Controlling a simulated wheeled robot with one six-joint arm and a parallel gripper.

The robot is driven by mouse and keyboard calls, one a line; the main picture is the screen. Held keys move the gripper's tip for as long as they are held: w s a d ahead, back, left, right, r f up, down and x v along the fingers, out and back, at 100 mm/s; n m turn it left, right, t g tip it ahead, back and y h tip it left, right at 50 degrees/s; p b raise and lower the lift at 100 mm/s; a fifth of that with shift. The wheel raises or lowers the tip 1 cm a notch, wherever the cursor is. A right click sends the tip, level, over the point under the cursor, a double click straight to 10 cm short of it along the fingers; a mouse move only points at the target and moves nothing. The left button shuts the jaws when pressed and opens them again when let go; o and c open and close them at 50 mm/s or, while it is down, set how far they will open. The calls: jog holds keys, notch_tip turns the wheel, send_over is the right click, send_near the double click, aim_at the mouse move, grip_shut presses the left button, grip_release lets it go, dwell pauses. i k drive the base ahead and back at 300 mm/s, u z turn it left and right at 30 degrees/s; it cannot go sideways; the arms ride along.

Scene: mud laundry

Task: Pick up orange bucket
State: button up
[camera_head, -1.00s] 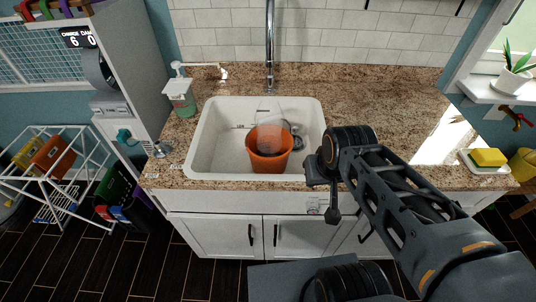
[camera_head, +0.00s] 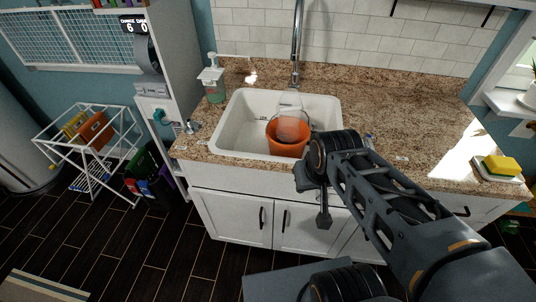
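The orange bucket (camera_head: 287,139) stands in the white sink (camera_head: 240,136), toward the right side of the basin. A clear, see-through object shows at its top, and a dark ring lies around its upper part. My gripper (camera_head: 323,217) hangs at the end of my bent arm, in front of the sink cabinet, below and to the right of the bucket. It is apart from the bucket and appears to hold nothing. Its fingers are small and dark, and I cannot tell if they are open.
A soap bottle (camera_head: 213,84) stands left of the sink, and a tall faucet (camera_head: 296,45) rises behind it. A yellow sponge (camera_head: 500,165) lies on a dish at the right. A white drying rack (camera_head: 88,150) stands at the left. The counter's middle right is mostly clear.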

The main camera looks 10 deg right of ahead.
aim_at(287, 136)
jog(key=u, duration=0.8)
jog(key=k, duration=1.1)
jog(key=u, duration=0.95)
jog(key=i, duration=1)
jog(key=z, duration=0.6)
jog(key=i, duration=0.85)
jog(key=z, duration=1.4)
jog(key=i, duration=0.4)
jog(key=z, duration=0.35)
